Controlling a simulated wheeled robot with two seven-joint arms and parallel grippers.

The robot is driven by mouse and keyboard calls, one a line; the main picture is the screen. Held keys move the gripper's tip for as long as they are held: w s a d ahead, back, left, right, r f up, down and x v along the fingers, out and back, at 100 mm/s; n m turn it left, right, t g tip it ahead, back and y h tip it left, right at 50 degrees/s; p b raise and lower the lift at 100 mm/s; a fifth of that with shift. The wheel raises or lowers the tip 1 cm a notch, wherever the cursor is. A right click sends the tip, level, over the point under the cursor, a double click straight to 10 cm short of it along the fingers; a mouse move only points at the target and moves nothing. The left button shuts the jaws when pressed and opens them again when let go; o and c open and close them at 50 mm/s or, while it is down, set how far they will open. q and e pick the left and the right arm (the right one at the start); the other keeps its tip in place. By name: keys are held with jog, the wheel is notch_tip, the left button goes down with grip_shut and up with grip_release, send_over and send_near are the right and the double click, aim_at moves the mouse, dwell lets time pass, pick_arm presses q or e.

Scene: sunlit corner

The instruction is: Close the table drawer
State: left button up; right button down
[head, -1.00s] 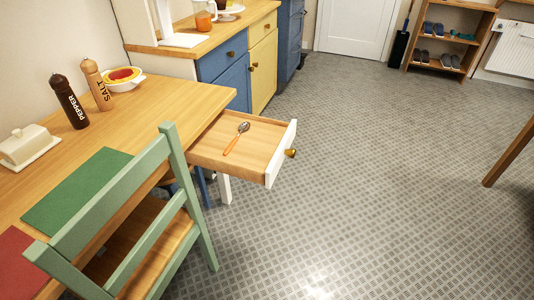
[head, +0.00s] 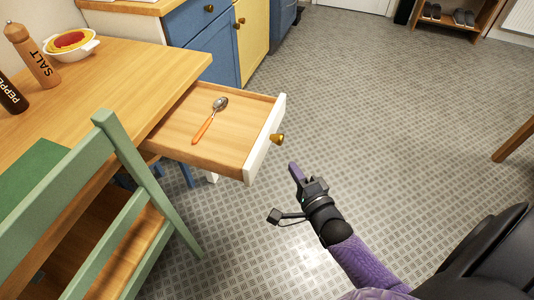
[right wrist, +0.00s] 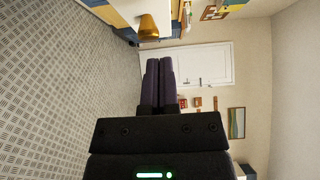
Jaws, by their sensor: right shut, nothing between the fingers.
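The table drawer (head: 215,129) is pulled out from the wooden table (head: 130,75). Its white front (head: 265,140) carries a brass knob (head: 277,139). A spoon with an orange handle (head: 203,130) lies in the drawer. My right gripper (head: 293,168) is shut and empty, in front of the drawer front and a little below and right of the knob in the head view, apart from it. In the right wrist view the shut fingers (right wrist: 159,82) point forward, and the knob (right wrist: 148,28) shows above them. My left gripper is not in view.
A green chair (head: 110,200) stands at the table, left of the drawer. A salt mill (head: 33,55), a pepper mill (head: 10,95) and a bowl (head: 70,44) are on the tabletop. Blue and yellow cabinets (head: 250,40) stand behind. The floor right of the drawer is clear.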

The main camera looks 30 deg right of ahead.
aim_at(264, 144)
jog(key=w, duration=0.2)
jog(key=w+a+b, duration=0.1)
jog(key=w, duration=0.1)
jog(key=w+b, duration=0.1)
jog(key=w, duration=0.1)
jog(key=shift+w+a+f, duration=0.15)
jog(key=shift+w+a, duration=0.25)
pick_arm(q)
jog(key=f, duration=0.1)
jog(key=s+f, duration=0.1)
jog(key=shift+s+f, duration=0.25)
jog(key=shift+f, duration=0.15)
pick_arm(e)
jog(key=shift+w+a, duration=0.25)
jog(key=shift+w, duration=0.05)
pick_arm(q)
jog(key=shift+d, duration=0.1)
